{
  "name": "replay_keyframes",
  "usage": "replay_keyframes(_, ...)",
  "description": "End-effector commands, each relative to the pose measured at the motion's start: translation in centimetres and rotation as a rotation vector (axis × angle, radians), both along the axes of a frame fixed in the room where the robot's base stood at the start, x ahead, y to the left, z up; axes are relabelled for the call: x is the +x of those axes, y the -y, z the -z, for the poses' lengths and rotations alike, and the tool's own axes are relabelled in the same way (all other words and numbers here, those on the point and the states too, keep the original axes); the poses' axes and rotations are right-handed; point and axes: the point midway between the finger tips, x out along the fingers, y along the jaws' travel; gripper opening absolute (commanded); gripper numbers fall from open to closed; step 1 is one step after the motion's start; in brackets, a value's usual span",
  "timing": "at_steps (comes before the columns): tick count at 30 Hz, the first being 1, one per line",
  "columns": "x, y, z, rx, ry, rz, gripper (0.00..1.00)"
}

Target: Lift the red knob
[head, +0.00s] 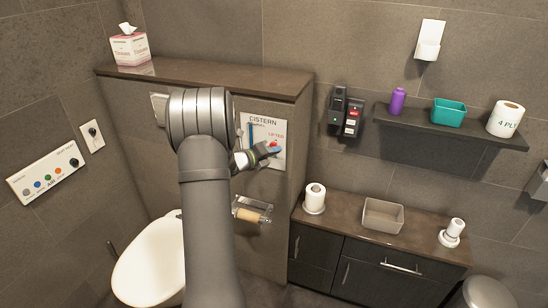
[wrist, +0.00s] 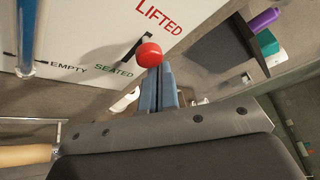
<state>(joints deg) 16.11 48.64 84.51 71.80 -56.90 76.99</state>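The red knob (wrist: 149,55) is a small round ball at the cistern panel (wrist: 85,25). In the wrist view it lies beside the word SEATED, below the red word LIFTED, with a dark bar or slot behind it. In the head view the knob (head: 274,144) shows small at my fingertips, on the panel (head: 281,162). My gripper (wrist: 161,72) has its two blue-grey fingers close together, with their tips right at the knob. My arm hides part of the panel in the head view.
A blue-tinted tube (wrist: 27,35) stands on the panel's left. A paper roll on a holder (head: 250,214) is below the panel. The ledge (head: 225,76) is above it. A black wall device (head: 345,115) and a shelf (head: 400,118) are to the right.

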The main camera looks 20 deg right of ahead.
Motion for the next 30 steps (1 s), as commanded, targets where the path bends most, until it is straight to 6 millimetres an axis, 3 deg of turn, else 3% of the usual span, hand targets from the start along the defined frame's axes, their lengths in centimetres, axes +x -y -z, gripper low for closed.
replay_keyframes(10, -0.3, 0.3, 0.2, 0.0, 0.001, 0.001, 0.0)
replay_keyframes(17, -3.1, 2.2, 2.5, 0.0, -0.004, 0.003, 0.0)
replay_keyframes(18, -3.0, 0.7, 1.9, 0.0, 0.001, -0.004, 0.0)
replay_keyframes(24, -4.6, -3.6, 1.1, 0.0, 0.001, -0.004, 0.0)
replay_keyframes(30, -5.6, -6.4, 0.6, 0.0, 0.0, -0.002, 0.0)
